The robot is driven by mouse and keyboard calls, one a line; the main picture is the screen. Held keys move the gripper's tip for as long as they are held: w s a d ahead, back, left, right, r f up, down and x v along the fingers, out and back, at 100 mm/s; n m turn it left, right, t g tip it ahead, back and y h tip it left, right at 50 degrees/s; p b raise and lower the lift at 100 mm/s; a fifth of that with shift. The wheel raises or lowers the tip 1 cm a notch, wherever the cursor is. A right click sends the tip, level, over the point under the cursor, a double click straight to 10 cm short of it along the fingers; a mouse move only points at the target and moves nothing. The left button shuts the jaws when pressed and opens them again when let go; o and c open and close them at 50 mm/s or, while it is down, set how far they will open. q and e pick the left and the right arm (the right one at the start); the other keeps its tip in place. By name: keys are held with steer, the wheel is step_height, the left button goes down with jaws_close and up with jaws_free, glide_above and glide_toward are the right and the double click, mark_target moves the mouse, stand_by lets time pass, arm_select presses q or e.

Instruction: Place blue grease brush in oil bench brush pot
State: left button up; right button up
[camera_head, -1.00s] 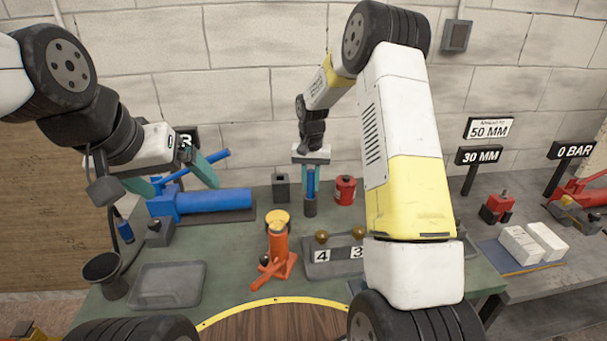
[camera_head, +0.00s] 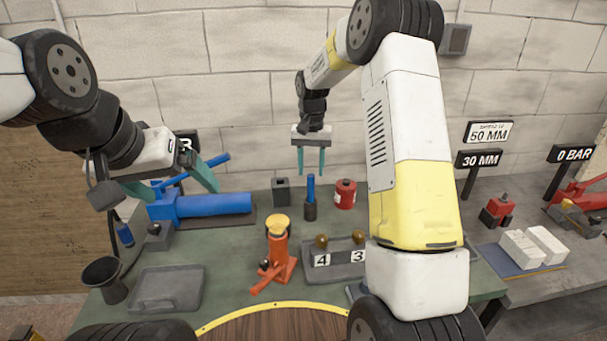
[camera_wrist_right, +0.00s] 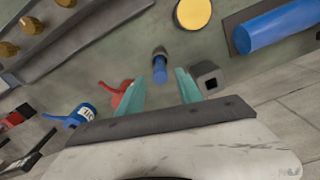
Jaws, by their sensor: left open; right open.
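The blue grease brush (camera_head: 310,188) stands upright at the back of the green bench, its blue handle pointing up. In the right wrist view the blue handle (camera_wrist_right: 160,72) shows beyond the open fingers (camera_wrist_right: 162,85). My left gripper (camera_head: 182,192) is open and empty in front of the blue cylinder at the left.
A grey square block (camera_head: 280,192) with a hole and a red can (camera_head: 345,194) flank the brush. An orange jack (camera_head: 277,250), a numbered tray (camera_head: 335,262), a flat grey tray (camera_head: 168,290) and a black cup (camera_head: 104,280) are nearer. The blue cylinder (camera_head: 214,204) lies left.

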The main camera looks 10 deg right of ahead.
step_height(320, 180, up, 5)
steer(key=shift+f, duration=0.1)
steer(key=s+d+r+n+t+y, duration=0.1)
steer(key=s+r+t, duration=0.1)
steer(key=s+r, duration=0.7)
steer(key=s+d+r+n+t+y, duration=0.1)
steer(key=s+r+t, duration=0.35)
steer(key=s, duration=0.95)
steer(key=s+f+n, duration=0.1)
steer(key=s, duration=0.7)
steer(key=shift+s+a, duration=0.4)
steer(key=shift+a, duration=0.05)
